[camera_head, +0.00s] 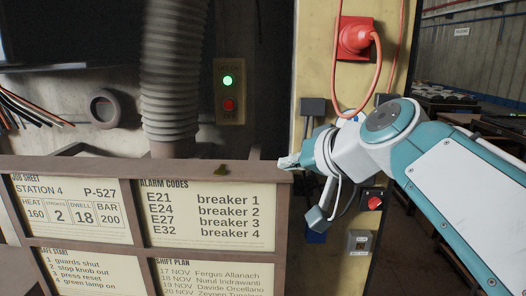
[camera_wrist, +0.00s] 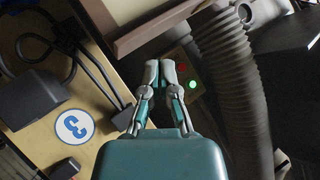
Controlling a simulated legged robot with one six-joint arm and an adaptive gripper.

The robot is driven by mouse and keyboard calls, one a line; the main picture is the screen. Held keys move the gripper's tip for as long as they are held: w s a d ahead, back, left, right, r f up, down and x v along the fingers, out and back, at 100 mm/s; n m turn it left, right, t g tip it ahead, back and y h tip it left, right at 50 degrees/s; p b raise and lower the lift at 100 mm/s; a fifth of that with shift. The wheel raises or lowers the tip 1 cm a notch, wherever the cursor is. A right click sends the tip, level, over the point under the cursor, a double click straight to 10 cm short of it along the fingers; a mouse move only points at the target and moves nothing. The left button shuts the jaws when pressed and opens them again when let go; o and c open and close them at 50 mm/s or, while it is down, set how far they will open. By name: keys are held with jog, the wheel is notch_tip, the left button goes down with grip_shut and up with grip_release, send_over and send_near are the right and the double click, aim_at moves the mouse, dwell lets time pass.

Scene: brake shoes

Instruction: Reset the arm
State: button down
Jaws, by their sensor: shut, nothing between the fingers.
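My arm, white and teal, reaches in from the right in the head view. My gripper (camera_head: 287,162) is at its left end, by the top right corner of the brown framed board (camera_head: 215,172). In the wrist view my gripper (camera_wrist: 160,72) is shut, its fingertips together with nothing between them. The fingers appear in front of a panel with a lit green light and a red button (camera_wrist: 186,75). The same panel (camera_head: 229,92) shows in the head view, left of and above the gripper.
A red button box (camera_head: 372,201) sits below my arm. A ribbed grey hose (camera_head: 170,80) stands behind the board.

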jog(key=s+d+f+g+h, duration=0.2)
jog(key=s+d+f, duration=0.3)
jog(key=s+f, duration=0.4)
jog(key=s+d+f+g+h, duration=0.2)
jog(key=s+d+f+h, duration=0.3)
jog(key=f, duration=1.1)
jog(key=s+d, duration=0.1)
jog(key=s, duration=0.2)
jog(key=shift+s+d+m+h, duration=0.2)
jog(key=shift+s+m+h, duration=0.1)
jog(key=shift+s, duration=0.05)
